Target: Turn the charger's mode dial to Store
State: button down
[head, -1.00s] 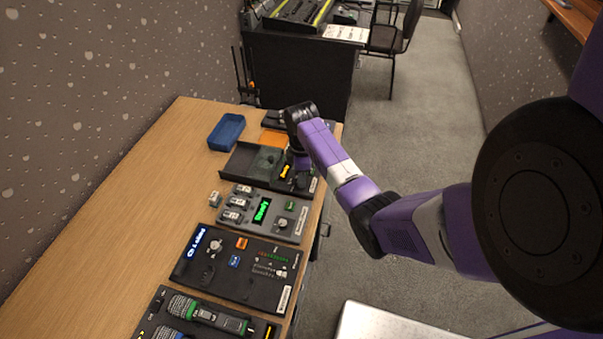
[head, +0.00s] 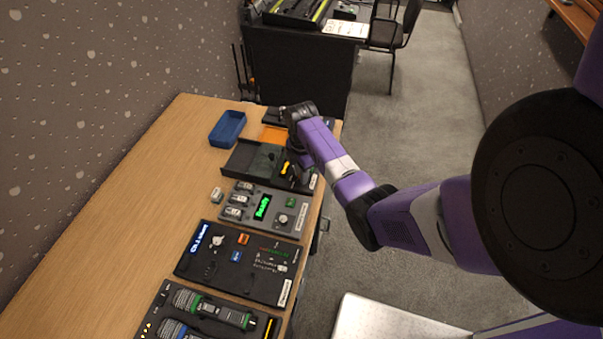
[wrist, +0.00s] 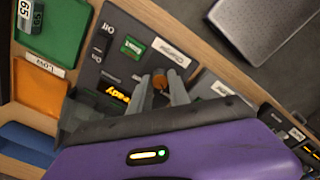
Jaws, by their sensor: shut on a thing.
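The charger (head: 240,158) is a dark panel near the far end of the wooden table, with a yellow-lit display. In the wrist view its "Charger" label (wrist: 172,52), a green button (wrist: 133,47), an "Off" mark and the lit display (wrist: 118,92) show. My gripper (wrist: 161,86) is over the panel, its two grey fingers shut on a small orange-brown knob, the mode dial (wrist: 160,82). The fingers hide much of the dial, and I cannot read its setting. In the head view my wrist covers the dial.
A blue tray (head: 227,128) and an orange tray (head: 275,135) lie beyond the charger; a green one (wrist: 60,35) shows in the wrist view. Nearer stand a grey unit with a green screen (head: 262,207), a dark panel (head: 240,262) and microphones (head: 215,310). The table's left side is clear.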

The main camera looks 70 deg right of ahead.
jog(key=shift+w, duration=0.1)
jog(key=c, duration=1.2)
grip_release()
jog(key=shift+c, duration=0.2)
jog(key=shift+r+b, duration=0.35)
jog(key=shift+r, duration=3.6)
